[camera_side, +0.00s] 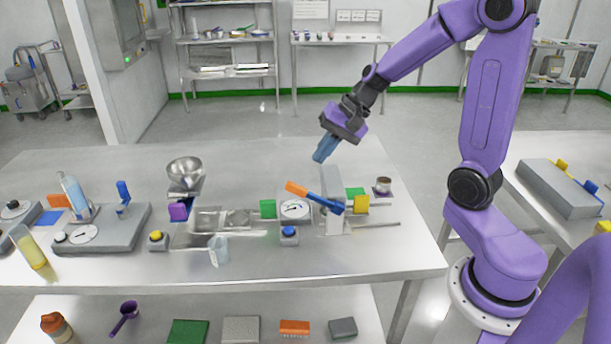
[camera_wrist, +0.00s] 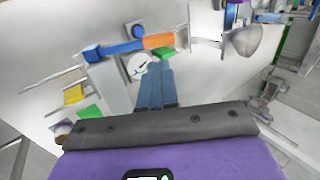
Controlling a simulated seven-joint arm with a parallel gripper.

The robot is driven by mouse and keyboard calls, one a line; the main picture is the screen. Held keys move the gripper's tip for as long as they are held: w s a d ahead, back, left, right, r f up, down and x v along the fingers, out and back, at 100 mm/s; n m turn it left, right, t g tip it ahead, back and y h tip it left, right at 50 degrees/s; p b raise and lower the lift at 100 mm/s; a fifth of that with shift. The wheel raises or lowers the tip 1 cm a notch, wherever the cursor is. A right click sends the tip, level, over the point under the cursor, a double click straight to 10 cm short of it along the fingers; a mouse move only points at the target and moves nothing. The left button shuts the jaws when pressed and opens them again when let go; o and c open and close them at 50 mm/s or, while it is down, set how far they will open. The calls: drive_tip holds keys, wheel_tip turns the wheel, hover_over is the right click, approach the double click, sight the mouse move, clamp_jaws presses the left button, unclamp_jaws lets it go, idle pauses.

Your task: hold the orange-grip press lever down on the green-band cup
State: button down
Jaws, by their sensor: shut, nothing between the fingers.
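The press lever has an orange grip (camera_side: 297,188) and a blue arm (camera_side: 325,201) that slants down right to its pivot by an upright grey block. In the wrist view the orange grip (camera_wrist: 159,40) lies just beyond my fingertips, with the blue arm (camera_wrist: 122,48) to its left. My gripper (camera_side: 320,159) is shut and empty, its blue fingers pointing down, above the lever and apart from it. It also shows in the wrist view (camera_wrist: 156,64).
A white dial (camera_side: 294,209) sits under the grip, with a blue button (camera_side: 289,232) in front. Green blocks (camera_side: 268,209) and a yellow block (camera_side: 361,204) flank the press. A metal funnel (camera_side: 185,171) stands left. The table behind the press is clear.

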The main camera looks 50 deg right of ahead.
sight(296, 184)
drive_tip(key=x, duration=0.7)
drive_tip(key=shift+f, duration=0.3)
drive_tip(key=shift+w+a+f, duration=0.1)
drive_tip(key=shift+w+a, duration=0.05)
drive_tip(key=shift+a, duration=0.05)
drive_tip(key=shift+w+a+f+g+h, duration=0.6)
drive_tip(key=shift+f+g+h, duration=0.25)
drive_tip(key=shift+g+h, duration=0.05)
drive_tip(key=shift+w+a+f+g+h, duration=0.25)
drive_tip(key=shift+f+g+h, duration=0.1)
drive_tip(key=shift+f, duration=0.1)
drive_tip(key=shift+w+a+f+g+h, duration=0.2)
drive_tip(key=shift+f+g+h, duration=0.15)
drive_tip(key=shift+f, duration=0.1)
drive_tip(key=shift+w+a+f+g+h, duration=0.15)
drive_tip(key=shift+f+g+h, duration=0.3)
drive_tip(key=shift+f, duration=0.3)
drive_tip(key=shift+w+a+f+g+h, duration=0.2)
drive_tip(key=shift+f+g+h, duration=0.3)
drive_tip(key=shift+f, duration=0.2)
drive_tip(key=shift+w+a+f+g+h, duration=0.15)
drive_tip(key=shift+f+g+h, duration=0.3)
drive_tip(key=shift+f, duration=0.3)
drive_tip(key=shift+s+d+f, duration=0.1)
drive_tip(key=shift+s+f, duration=0.05)
drive_tip(key=shift+f, duration=0.05)
